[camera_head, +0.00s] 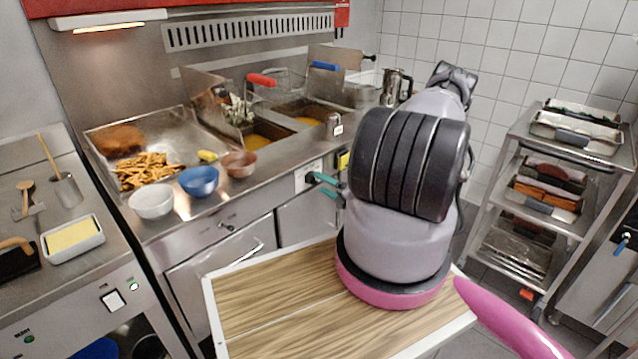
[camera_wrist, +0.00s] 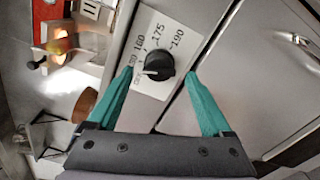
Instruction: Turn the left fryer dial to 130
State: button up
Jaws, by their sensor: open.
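The left fryer dial is a round black knob (camera_wrist: 159,64) on a white label plate (camera_wrist: 150,90) in the wrist view. Printed numbers around it include 160, 175 and 190; a partly hidden mark at its left looks like 130. The knob's white pointer line points left in the wrist view, close to the low end of the scale. My gripper (camera_wrist: 160,74) is open, with one teal finger on each side of the knob and a visible gap to each. In the head view the dial plate (camera_head: 303,178) is on the fryer front, and my gripper (camera_head: 329,186) is right at it.
The fryer (camera_head: 268,143) has a red-handled and a blue-handled basket. Bowls (camera_head: 151,201) and fries (camera_head: 150,172) are on the counter at left. A wooden-topped surface (camera_head: 270,290) lies below my arm. A tray rack (camera_head: 560,140) stands at right.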

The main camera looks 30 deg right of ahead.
jog(key=v, duration=0.8)
jog(key=shift+s, duration=0.1)
jog(key=a+r+n+g+y, duration=0.2)
jog(key=a+r+n+g, duration=0.3)
jog(key=r+n, duration=0.35)
jog(key=a+r+n+g+y, duration=0.2)
jog(key=a+r+n+g, duration=0.2)
jog(key=r+n, duration=0.4)
jog(key=a+r+n+g+y, duration=0.2)
jog(key=a+r+n+g, duration=0.4)
jog(key=r, duration=0.4)
jog(key=s+a+r+n+t+h, duration=0.2)
jog(key=s+r+n+h, duration=0.3)
jog(key=s+r+n, duration=0.3)
jog(key=s+a+r+n+t+h, duration=0.2)
jog(key=s+r+n+h, duration=0.3)
jog(key=r, duration=1.1)
jog(key=s+n+t, duration=0.1)
jog(key=s+n, duration=0.2)
jog(key=n, duration=0.3)
jog(key=shift+a, duration=0.25)
